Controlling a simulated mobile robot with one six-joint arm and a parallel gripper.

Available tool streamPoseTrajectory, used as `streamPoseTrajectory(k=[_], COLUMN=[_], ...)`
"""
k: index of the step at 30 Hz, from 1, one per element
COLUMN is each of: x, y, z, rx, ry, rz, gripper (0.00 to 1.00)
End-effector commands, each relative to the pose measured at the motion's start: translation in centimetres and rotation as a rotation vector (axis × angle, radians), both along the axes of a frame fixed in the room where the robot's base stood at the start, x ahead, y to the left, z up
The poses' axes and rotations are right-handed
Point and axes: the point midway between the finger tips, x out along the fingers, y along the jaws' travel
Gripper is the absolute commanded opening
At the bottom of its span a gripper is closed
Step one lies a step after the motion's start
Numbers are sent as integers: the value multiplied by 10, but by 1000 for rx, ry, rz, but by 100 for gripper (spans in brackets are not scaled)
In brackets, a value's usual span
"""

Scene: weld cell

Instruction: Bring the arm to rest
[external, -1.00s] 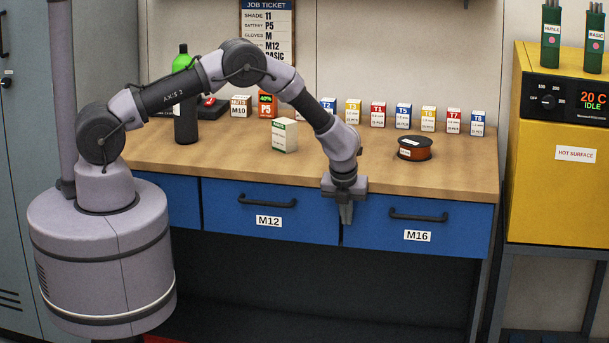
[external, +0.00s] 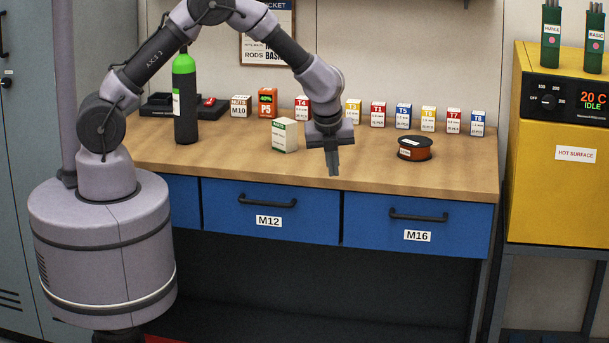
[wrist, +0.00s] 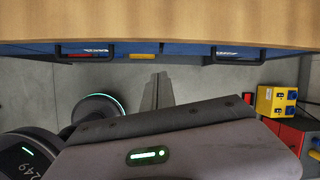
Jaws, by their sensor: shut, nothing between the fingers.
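My gripper (external: 333,172) is shut and empty. In the external view it points down, near the front edge of the wooden bench top (external: 230,170), above the gap between the drawers marked M12 (external: 300,222) and M16 (external: 375,235). In the wrist view its closed fingers (wrist: 157,92) show against the grey floor, below the bench edge in the picture. My arm is bent in an arch from its base at the left.
A white-and-green box (external: 284,136) stands left of my gripper, and an orange-brown spool (external: 415,150) lies to its right. A green-topped dark bottle (external: 185,100) stands near my arm. Several small boxes line the back. A yellow oven (external: 540,190) stands at right.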

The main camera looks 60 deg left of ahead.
Motion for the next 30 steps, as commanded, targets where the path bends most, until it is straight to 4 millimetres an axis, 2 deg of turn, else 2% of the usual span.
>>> streamPoseTrajectory(k=[1,2,3,5,6,8,9,10,12,15,19,30], x=[-14,-29,-51,-90,-119,-164,-193,-214,-254,-293,-312,-313], y=[19,32,48,70,83,99,107,112,120,125,126,126], z=[44,70,101,138,159,179,187,191,192,186,180,180], rx=[-53,-93,-148,-232,-293,-384,-443,-488,-578,-673,-727,-729], ry=[-64,-102,-153,-225,-273,-339,-379,-407,-459,-506,-528,-528], rz=[138,241,378,578,711,903,1023,1105,1272,1438,1530,1537], gripper=[0,0,0,0,0,0,0,0,0,0,0,0])
